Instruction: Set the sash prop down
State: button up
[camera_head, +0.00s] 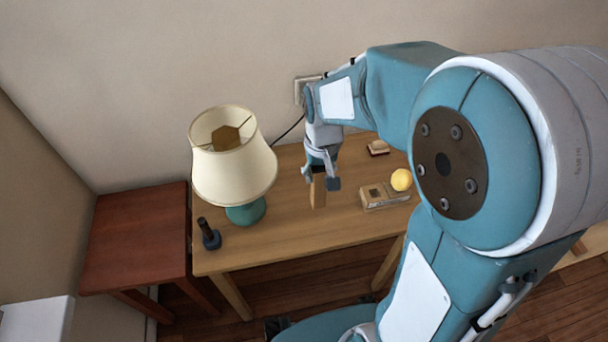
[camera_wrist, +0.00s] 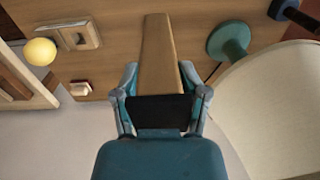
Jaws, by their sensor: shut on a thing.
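The sash prop, a tapered light-brown wooden piece (camera_head: 318,192), is held upright in my gripper (camera_head: 321,176) over the wooden table (camera_head: 287,228). In the wrist view the prop (camera_wrist: 158,50) reaches away from between the two fingers of my gripper (camera_wrist: 158,75), which is shut on it. Its held end is hidden by the gripper. I cannot tell whether its lower end touches the tabletop.
A lamp (camera_head: 235,170) with a cream shade stands left of the prop. A dark handled object (camera_head: 210,236) is at the left front. A wooden box (camera_head: 376,196), yellow ball (camera_head: 401,180) and small block (camera_head: 378,147) lie right. A reddish side table (camera_head: 135,235) adjoins.

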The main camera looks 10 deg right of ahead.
jog(key=w+f, duration=1)
jog(key=w, duration=0.4)
jog(key=shift+d, duration=0.4)
notch_tip(320, 180, down, 3)
jog(key=shift+f, duration=0.1)
jog(key=o, duration=1.3)
jog(key=shift+c, duration=0.2)
